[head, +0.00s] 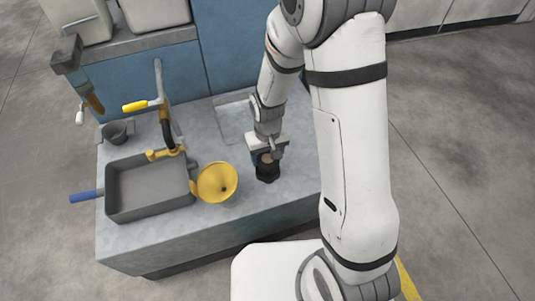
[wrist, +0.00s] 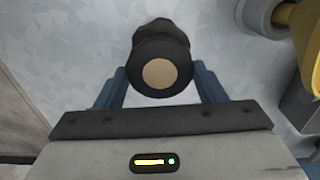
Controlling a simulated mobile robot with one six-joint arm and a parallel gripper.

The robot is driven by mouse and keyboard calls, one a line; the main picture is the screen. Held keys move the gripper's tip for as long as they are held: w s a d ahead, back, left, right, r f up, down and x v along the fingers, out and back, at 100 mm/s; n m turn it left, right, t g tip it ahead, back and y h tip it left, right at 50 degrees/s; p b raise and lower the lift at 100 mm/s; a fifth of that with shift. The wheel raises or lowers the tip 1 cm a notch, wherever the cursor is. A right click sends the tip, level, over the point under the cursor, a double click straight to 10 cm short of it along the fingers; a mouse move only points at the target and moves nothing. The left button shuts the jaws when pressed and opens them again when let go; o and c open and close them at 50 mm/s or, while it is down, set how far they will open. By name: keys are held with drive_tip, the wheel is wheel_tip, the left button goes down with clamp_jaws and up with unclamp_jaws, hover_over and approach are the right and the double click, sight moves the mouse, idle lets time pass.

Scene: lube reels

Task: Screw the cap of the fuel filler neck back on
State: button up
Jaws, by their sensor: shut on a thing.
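My gripper (head: 267,158) points down at the right part of the grey bench. In the wrist view its two blue fingers (wrist: 161,88) are shut on a dark round cap with a tan disc (wrist: 160,73) on its end. Directly beyond the cap is a black piece, seemingly the filler neck (wrist: 162,27); in the head view a black neck (head: 267,174) stands on the bench right under my gripper. The cap is in line with the neck or nearly so. I cannot tell whether they touch or whether the thread has caught.
A yellow funnel (head: 217,181) stands close to the left of the neck and shows at the wrist view's right edge. Further left are a grey drip tray (head: 112,208) with a blue handle, a yellow-handled tap (head: 135,106) and a dark cup (head: 116,133). The bench front right is clear.

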drive_tip(key=shift+f+b, duration=0.4)
drive_tip(key=shift+f, duration=0.15)
idle(0.7)
drive_tip(key=m, duration=0.4)
drive_tip(key=shift+m, duration=0.6)
drive_tip(key=m, duration=0.2)
drive_tip(key=shift+m+p, duration=0.3)
drive_tip(key=shift+m, duration=1.2)
